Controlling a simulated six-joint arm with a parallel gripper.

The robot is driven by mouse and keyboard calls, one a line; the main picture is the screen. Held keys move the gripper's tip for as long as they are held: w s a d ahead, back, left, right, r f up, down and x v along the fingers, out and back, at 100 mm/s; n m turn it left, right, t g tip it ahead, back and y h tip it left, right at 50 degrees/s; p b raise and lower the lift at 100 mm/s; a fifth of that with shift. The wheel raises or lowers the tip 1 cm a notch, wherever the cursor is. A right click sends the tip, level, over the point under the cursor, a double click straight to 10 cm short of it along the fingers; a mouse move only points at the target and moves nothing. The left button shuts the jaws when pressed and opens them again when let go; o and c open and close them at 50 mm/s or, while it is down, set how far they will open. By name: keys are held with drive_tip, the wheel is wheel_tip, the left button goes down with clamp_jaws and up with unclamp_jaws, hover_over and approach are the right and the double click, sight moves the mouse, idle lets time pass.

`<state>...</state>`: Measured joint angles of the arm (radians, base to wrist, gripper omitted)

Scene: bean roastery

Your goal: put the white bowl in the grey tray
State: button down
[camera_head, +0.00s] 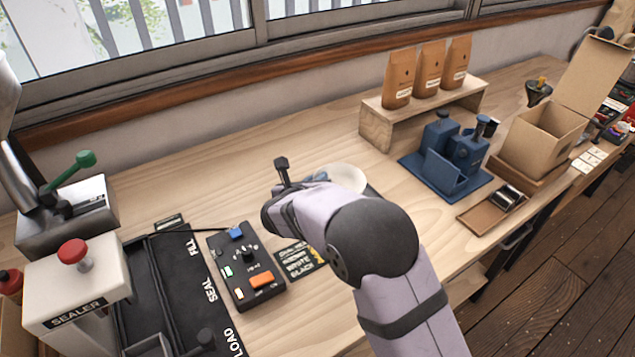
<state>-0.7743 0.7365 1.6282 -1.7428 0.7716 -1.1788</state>
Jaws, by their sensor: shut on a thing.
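The white bowl (346,176) shows behind my wrist near the middle of the table. My wrist and forearm hide its near side. My gripper (318,178) is mostly hidden by my own wrist, at the bowl's left side, and is shut on the bowl. A dark grey edge, likely of the grey tray (373,191), shows just right of and below the bowl. The rest of it is hidden by my arm. I cannot tell whether the bowl touches the tray or is above it.
A black control box (246,265) and a black label card (296,261) lie left of my arm. A sealer (75,285) stands at far left. A wooden riser (425,108) with coffee bags, a blue device (447,160) and a cardboard box (543,138) stand at right.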

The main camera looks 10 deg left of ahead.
drive_tip(key=shift+f, duration=0.55)
drive_tip(key=shift+f, duration=0.15)
drive_tip(key=c, duration=1.8)
unclamp_jaws()
drive_tip(key=shift+o, duration=0.2)
drive_tip(key=shift+s+r, duration=0.1)
drive_tip(key=shift+r, duration=0.1)
drive_tip(key=d+b+v, duration=0.1)
drive_tip(key=b+v, duration=0.1)
drive_tip(key=v, duration=0.9)
drive_tip(key=shift+s+a+r, duration=0.2)
drive_tip(key=shift+s+a, duration=0.2)
drive_tip(key=shift+a, duration=0.1)
